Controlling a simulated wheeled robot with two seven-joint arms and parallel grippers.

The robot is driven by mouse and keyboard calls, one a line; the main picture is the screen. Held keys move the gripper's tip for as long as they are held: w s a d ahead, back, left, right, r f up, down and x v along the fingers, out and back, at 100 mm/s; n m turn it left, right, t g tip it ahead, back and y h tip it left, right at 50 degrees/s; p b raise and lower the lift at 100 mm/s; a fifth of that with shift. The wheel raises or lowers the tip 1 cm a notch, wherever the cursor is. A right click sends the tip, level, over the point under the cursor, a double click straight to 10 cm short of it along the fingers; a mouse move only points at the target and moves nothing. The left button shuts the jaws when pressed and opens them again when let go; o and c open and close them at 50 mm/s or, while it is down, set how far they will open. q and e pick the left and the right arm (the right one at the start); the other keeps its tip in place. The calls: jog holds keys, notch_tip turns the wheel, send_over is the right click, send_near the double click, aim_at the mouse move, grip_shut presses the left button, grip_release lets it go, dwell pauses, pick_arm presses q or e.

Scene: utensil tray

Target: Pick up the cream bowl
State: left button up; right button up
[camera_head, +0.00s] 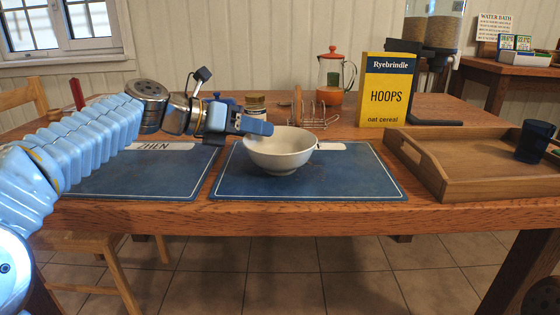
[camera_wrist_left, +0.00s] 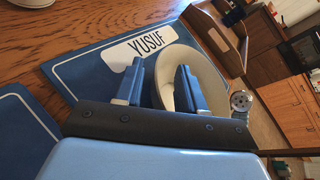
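The cream bowl (camera_head: 280,155) stands upright on the right-hand blue placemat (camera_head: 345,182) in the head view. My left gripper (camera_head: 256,127) reaches in from the left at the bowl's left rim. In the left wrist view, its two blue fingers (camera_wrist_left: 160,78) are apart. The bowl (camera_wrist_left: 172,62) shows behind and between them, with the right finger over its opening and the left finger outside it. I cannot tell whether either finger touches the rim. The bowl partly covers the placemat's name label, which reads YUSUF in the left wrist view (camera_wrist_left: 143,46). My right gripper is not in view.
A wooden tray (camera_head: 440,184) with a dark cup (camera_head: 533,142) stands right of the placemat. Behind the bowl are a toast rack (camera_head: 318,118), a jar (camera_head: 255,103), a red-lidded glass pot (camera_head: 333,75) and a yellow cereal box (camera_head: 386,90). Another placemat (camera_head: 130,175) lies left under my arm.

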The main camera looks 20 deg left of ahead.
pick_arm(q)
jog(key=shift+x, duration=0.9)
grip_shut()
jog(key=shift+r, duration=0.1)
jog(key=shift+r, duration=0.1)
